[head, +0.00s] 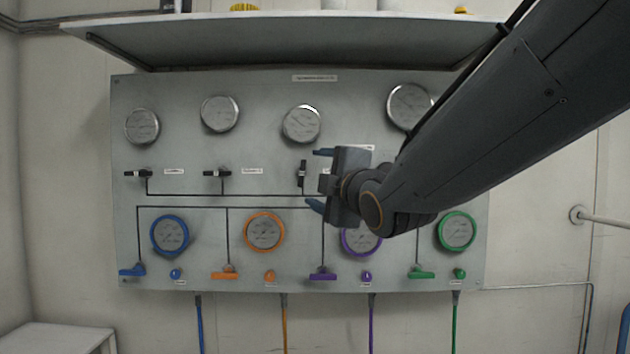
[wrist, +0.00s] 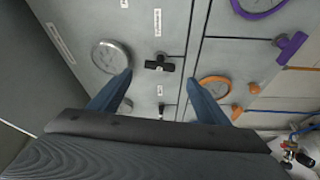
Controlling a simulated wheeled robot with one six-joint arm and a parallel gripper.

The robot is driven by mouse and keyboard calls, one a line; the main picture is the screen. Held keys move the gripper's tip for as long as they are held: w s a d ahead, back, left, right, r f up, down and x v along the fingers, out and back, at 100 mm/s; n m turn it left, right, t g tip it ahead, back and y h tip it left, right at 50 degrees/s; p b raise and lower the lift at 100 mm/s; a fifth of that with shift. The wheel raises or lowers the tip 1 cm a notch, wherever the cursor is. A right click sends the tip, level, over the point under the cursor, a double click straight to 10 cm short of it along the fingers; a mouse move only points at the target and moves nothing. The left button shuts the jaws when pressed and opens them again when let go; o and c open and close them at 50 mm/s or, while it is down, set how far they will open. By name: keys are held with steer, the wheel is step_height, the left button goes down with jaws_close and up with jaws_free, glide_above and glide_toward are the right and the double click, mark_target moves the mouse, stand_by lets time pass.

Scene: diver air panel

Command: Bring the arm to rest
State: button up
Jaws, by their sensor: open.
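My gripper (head: 318,179) is open and empty in front of the grey air panel (head: 180,85). Its two blue-grey fingers point left in the head view, beside an upright black valve handle (head: 302,173). In the wrist view my gripper (wrist: 159,78) has its fingers spread, with a black valve handle (wrist: 160,65) showing between the tips. A gap to the panel cannot be judged exactly. My arm reaches in from the upper right and hides part of the panel's right side.
A shelf (head: 300,42) juts out above the panel. Black handles (head: 138,174) (head: 217,173) lie horizontal at left. Blue (head: 131,271), orange (head: 225,274), purple (head: 322,274) and green (head: 421,273) levers line the bottom. A white table (head: 55,338) stands at lower left.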

steer(key=s+d+f+m+g+h, duration=0.2)
steer(key=d+f+m+g, duration=0.15)
steer(key=f, duration=0.55)
steer(key=s+d+f+m+g+h, duration=0.15)
steer(key=d+f+m, duration=0.25)
steer(key=f, duration=0.6)
steer(key=s+d+f+m+g+h, duration=0.1)
steer(key=d+f+m+g+h, duration=0.15)
steer(key=f, duration=0.65)
steer(key=s+d+f+m+g, duration=0.3)
steer(key=s+f, duration=0.4)
steer(key=s, duration=0.3)
steer(key=s+d+f+m+g, duration=0.3)
steer(key=s+f+m+g, duration=0.3)
steer(key=s, duration=0.4)
step_height(320, 180, down, 2)
steer(key=shift+d+m, duration=0.2)
steer(key=shift+m, duration=0.5)
steer(key=shift+w+g, duration=0.1)
steer(key=shift+g, duration=0.15)
